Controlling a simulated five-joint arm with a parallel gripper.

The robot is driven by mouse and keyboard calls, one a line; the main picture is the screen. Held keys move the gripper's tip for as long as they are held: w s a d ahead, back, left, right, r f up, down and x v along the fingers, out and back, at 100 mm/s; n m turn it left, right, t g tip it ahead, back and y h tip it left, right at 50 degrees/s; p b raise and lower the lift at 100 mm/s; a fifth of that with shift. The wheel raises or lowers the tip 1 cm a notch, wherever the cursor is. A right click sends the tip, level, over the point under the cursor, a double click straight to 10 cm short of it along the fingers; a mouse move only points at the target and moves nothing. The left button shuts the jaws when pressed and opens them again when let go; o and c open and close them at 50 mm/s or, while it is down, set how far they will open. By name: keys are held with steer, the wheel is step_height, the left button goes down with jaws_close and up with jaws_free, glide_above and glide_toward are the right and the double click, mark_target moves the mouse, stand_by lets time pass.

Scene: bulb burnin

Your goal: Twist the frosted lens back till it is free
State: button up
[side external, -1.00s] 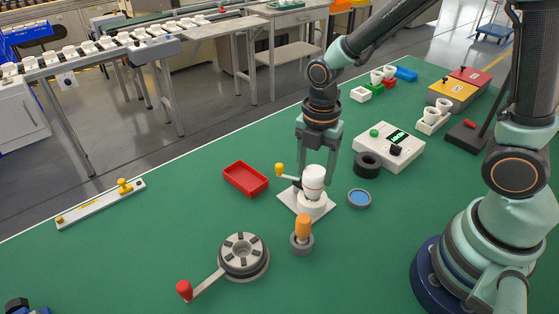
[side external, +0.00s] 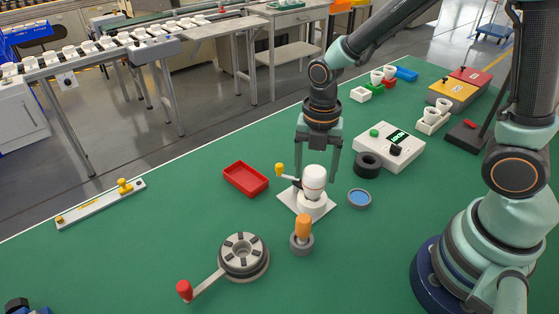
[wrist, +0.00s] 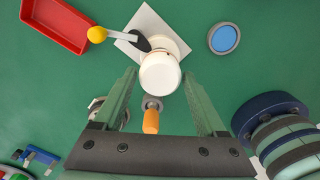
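The frosted lens (side external: 314,178) is a white, rounded cap standing upright on a white round holder (side external: 312,205) on a square white plate. It also shows in the wrist view (wrist: 160,74), seen from above. My gripper (side external: 317,178) points down over the lens and is open. In the wrist view its fingertips (wrist: 159,74) appear on either side of the lens, with a gap each side. A lever with a yellow knob (side external: 279,169) extends left from the holder. The lens's lower joint is partly hidden from above.
A red tray (side external: 246,178) lies left of the holder. A blue-topped disc (side external: 359,198) lies to its right, and an orange-handled tool (side external: 302,228) stands in front. A grey rotary fixture with a red-knobbed crank (side external: 243,255) sits nearer. A white control box (side external: 389,146) and black ring (side external: 367,164) are behind right.

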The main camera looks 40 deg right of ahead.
mark_target(315, 172)
steer(key=shift+o, duration=0.9)
step_height(315, 172, up, 12)
steer(key=shift+r, duration=0.1)
steer(key=s+d+r+m+t, duration=0.2)
steer(key=d+m, duration=0.1)
steer(key=m, duration=0.9)
steer(key=s+d+r+m+t, duration=0.2)
steer(key=d+m+t, duration=0.1)
steer(key=m, duration=1)
steer(key=shift+d+t, duration=0.3)
steer(key=shift+d, duration=0.05)
